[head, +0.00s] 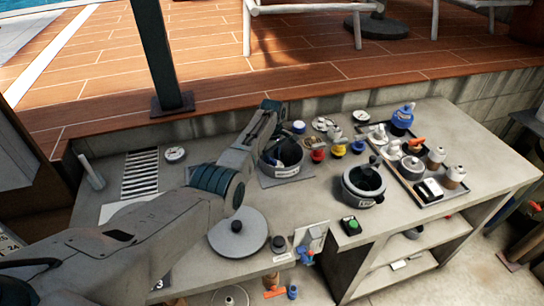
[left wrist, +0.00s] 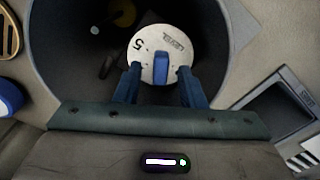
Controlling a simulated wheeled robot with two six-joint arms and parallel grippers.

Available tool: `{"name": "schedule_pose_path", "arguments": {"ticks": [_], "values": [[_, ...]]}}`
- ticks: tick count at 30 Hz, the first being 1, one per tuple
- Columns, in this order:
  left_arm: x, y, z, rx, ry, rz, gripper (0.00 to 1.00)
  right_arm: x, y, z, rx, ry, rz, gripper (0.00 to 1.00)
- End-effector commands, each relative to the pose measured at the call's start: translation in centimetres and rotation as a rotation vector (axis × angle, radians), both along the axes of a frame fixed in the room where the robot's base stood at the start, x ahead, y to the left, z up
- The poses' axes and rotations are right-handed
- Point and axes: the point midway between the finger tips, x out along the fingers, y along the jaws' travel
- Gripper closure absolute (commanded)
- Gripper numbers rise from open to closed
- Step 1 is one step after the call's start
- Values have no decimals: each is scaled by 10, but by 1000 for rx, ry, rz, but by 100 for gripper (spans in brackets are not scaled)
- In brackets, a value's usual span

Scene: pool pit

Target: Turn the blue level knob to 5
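The blue level knob (left wrist: 160,68) is a blue bar across a round white dial plate (left wrist: 146,48) marked LEVEL, with a 5 at its upper left. The bar runs up and down in the left wrist view. I cannot tell which mark it points to. The dial lies over the dark inside of a round grey pot. My left gripper (left wrist: 160,82) is open, with one blue finger on each side of the bar and a visible gap to both. In the head view my left arm reaches the grey pot (head: 268,168); the fingertips and knob are hard to make out. My right gripper is not in view.
Several coloured valves, including a red one (head: 318,155) and a yellow one (head: 338,151), stand right of the pot. A second dark pot (head: 363,186) and a crowded tray (head: 440,199) are farther right. A round grey lid (head: 238,243) lies in front.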

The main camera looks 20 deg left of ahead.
Motion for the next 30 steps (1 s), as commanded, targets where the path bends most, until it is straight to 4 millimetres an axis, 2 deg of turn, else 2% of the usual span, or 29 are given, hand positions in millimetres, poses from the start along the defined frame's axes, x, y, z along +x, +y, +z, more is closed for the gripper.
{"name": "schedule_pose_path", "arguments": {"ticks": [8, 14, 23, 30], "values": [[0, 0, -2, 0, 0, 0, 64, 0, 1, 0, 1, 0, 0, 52], [0, 0, -2, 0, 0, 0, 99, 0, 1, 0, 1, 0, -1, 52], [0, 0, -1, 0, 0, -17, 100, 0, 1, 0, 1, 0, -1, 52], [1, 0, 0, 0, -1, -119, 100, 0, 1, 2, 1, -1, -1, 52]]}}
